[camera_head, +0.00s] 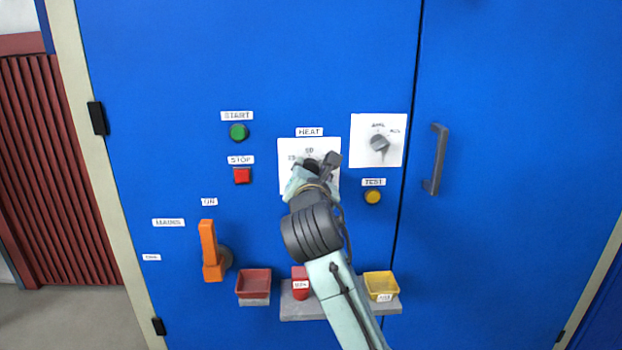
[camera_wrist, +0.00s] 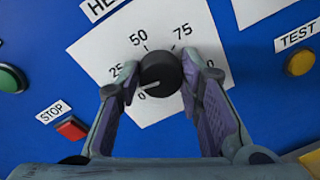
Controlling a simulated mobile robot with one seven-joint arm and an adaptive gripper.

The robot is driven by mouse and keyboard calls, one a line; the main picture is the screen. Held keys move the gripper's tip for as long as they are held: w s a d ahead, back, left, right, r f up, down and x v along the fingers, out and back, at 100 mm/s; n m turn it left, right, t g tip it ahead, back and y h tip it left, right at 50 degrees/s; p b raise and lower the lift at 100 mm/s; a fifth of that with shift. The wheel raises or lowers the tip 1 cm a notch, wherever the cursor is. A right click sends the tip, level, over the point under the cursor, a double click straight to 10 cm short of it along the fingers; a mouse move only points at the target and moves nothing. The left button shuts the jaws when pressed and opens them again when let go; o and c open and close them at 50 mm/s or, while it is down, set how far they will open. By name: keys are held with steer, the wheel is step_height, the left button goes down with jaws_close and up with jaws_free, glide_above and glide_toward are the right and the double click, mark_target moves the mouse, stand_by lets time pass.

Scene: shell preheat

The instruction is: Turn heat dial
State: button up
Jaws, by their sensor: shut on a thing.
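The heat dial (camera_wrist: 161,72) is a round black knob on a white plate (camera_wrist: 95,50) with 25, 50 and 75 printed around it. A pale mark on the knob's lower left side points towards the 0 at the lower left. My gripper (camera_wrist: 161,77) is shut on the dial, with one finger on its left side and one on its right. In the head view, my gripper (camera_head: 312,172) covers the lower part of the white plate under the HEAT label (camera_head: 309,132), and the dial is mostly hidden.
A green START button (camera_head: 238,132) and a red STOP button (camera_head: 242,175) are left of the plate. A second dial (camera_head: 379,143) and a yellow TEST button (camera_head: 373,197) are right. An orange lever (camera_head: 209,250) and small bins, one yellow (camera_head: 381,284), sit below.

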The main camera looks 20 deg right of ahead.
steer(key=shift+a+n+t+h+b, duration=0.1)
steer(key=shift+n+t+h+b, duration=0.2)
steer(key=shift+n+b, duration=2.5)
steer(key=n+p, duration=0.2)
steer(key=shift+n, duration=0.3)
steer(key=o, duration=1.2)
steer(key=shift+c, duration=0.2)
steer(key=v, duration=1.2)
